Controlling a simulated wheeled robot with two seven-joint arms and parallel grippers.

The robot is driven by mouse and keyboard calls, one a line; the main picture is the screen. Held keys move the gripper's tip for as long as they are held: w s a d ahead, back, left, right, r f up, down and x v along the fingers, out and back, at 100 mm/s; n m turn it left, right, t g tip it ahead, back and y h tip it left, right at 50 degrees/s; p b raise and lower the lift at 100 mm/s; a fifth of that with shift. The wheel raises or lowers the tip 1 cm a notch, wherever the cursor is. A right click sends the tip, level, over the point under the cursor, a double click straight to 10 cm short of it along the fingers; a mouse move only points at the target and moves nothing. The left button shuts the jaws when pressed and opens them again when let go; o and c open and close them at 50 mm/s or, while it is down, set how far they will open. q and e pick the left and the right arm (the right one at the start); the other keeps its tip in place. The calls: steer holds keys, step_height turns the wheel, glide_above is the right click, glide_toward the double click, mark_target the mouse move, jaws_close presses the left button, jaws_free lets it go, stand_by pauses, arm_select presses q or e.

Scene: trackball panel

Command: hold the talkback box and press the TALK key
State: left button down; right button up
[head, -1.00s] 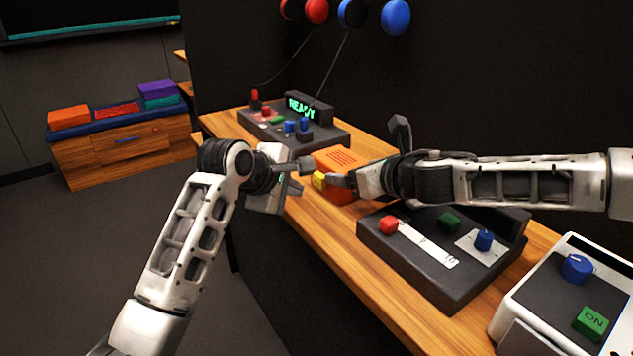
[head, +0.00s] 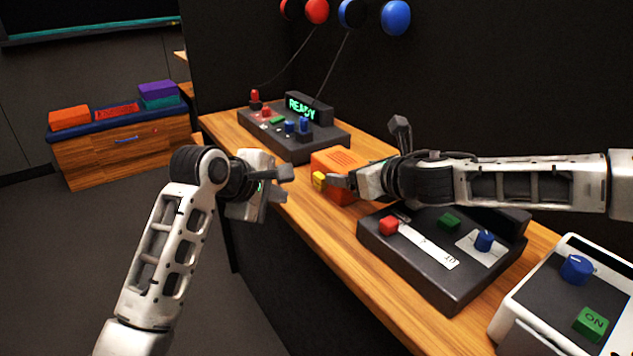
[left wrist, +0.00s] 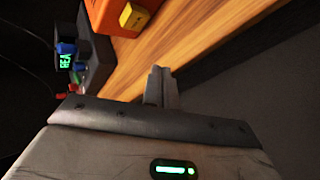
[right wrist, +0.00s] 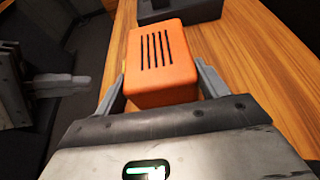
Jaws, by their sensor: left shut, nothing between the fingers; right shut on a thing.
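The orange talkback box (head: 339,163) stands on the wooden table, with slots in its top seen in the right wrist view (right wrist: 160,58). Its yellow TALK key (head: 320,180) is on the side facing my left gripper; it also shows in the left wrist view (left wrist: 133,17). My right gripper (right wrist: 161,92) is shut on the box, a finger on either side. My left gripper (head: 283,182) is shut and empty, apart from the key, to its left in the head view. In the left wrist view its fingers (left wrist: 158,84) are together below the key.
A dark panel with a READY display (head: 301,108) stands behind the box. Another dark panel (head: 430,270) with red, green and blue controls is in front, and a white unit (head: 540,310) is at the right. Open floor lies left of the table edge.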

arm_select(q)
steer(key=w+d+r+v, duration=0.1)
steer(key=v, duration=0.9)
steer(key=shift+r, duration=0.35)
stand_by(0.3)
arm_select(e)
steer(key=o, duration=1.1)
steer(key=shift+o, duration=0.2)
steer(key=v, duration=1.2)
steer(key=shift+r, duration=0.1)
steer(key=shift+o, duration=0.2)
